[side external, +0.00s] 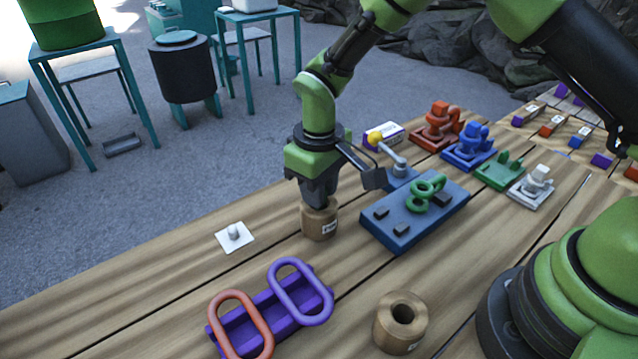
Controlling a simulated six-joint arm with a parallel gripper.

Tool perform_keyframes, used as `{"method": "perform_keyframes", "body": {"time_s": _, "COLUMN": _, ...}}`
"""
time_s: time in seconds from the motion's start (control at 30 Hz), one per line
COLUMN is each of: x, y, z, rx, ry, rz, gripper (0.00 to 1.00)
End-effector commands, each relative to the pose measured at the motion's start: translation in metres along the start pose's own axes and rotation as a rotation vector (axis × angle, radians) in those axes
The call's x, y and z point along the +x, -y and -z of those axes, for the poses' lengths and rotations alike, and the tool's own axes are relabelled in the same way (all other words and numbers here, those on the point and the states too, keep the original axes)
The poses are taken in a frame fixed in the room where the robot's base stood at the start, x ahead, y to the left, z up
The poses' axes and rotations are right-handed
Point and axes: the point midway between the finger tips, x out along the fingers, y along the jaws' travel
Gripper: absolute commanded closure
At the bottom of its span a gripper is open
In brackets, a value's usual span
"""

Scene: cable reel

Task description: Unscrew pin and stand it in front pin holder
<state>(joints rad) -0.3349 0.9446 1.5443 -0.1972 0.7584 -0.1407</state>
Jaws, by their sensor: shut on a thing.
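My gripper (319,203) points straight down at the top of a wooden cylindrical holder (319,226) with a small white label. Its fingers are shut at the mouth of this holder, on what appears to be the pin. The pin itself is hidden by the fingers and the holder, so I cannot tell how deep it sits. A second wooden holder (385,338) stands upright nearer the camera, with its round hole open and empty-looking. A white square plate (224,243) with a short grey stub lies to the left.
A purple rack (266,318) with an orange ring (216,318) and a purple ring (324,300) lies in front. A blue board (399,236) with green rings and a yellow-knobbed lever (376,138) stands close right of my gripper.

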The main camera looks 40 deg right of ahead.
Motion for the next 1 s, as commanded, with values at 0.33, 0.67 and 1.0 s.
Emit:
{"method": "perform_keyframes", "body": {"time_s": 0.33, "x": 0.005, "y": 0.0, "z": 0.0, "rx": 0.0, "ry": -0.001, "rz": 0.0, "gripper": 1.0}}
{"method": "perform_keyframes", "body": {"time_s": 0.67, "x": 0.007, "y": 0.0, "z": 0.0, "rx": 0.0, "ry": -0.001, "rz": 0.0, "gripper": 0.47}}
{"method": "perform_keyframes", "body": {"time_s": 1.0, "x": -0.007, "y": 0.0, "z": 0.001, "rx": 0.001, "ry": -0.004, "rz": 0.001, "gripper": 0.47}}
